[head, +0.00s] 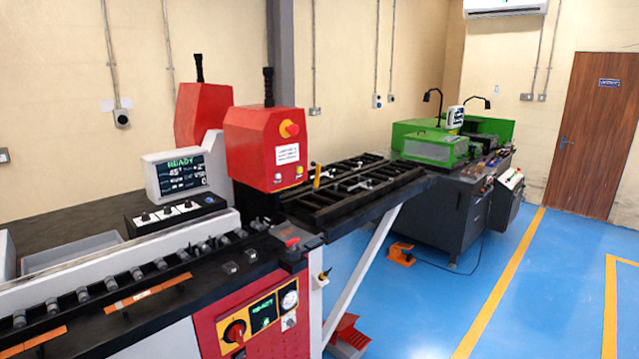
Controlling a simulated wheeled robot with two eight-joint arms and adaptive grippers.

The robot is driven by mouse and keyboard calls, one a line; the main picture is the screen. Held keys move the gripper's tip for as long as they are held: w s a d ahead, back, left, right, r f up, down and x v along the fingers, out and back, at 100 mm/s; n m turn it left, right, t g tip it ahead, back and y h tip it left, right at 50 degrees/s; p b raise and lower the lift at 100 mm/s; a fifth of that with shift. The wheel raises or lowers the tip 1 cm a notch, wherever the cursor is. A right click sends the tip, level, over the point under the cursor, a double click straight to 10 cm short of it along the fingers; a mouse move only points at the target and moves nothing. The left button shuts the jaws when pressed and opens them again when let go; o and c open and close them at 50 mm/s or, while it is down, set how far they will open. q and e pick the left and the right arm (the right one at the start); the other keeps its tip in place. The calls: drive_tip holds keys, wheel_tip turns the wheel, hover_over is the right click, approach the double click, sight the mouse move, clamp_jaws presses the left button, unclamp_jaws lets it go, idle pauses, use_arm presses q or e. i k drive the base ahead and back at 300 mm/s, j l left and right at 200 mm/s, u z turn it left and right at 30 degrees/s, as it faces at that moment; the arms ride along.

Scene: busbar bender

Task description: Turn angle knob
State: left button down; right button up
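The red busbar bender head (265,150) stands at the middle left. Beside it a grey display (176,176) reads "READY" with a figure that looks like 45° below. Under the display a black control box (175,214) has several small knobs with white marks; their labels are too small to read. On the red front panel (262,345) there is a larger red and black rotary knob (235,331), a small screen reading "READY" (263,313) and a round dial (289,300). I cannot tell which knob sets the angle. Neither of my grippers is in view.
A roller bed (110,285) with copper-coloured bars (150,293) runs along the left front. A black rack table (350,185) extends right from the bender. A green machine (435,145) stands behind. An orange pedal (400,253) lies on the blue floor (540,290), which is open at right.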

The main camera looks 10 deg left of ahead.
sight(145, 217)
drive_tip(key=u, duration=1.3)
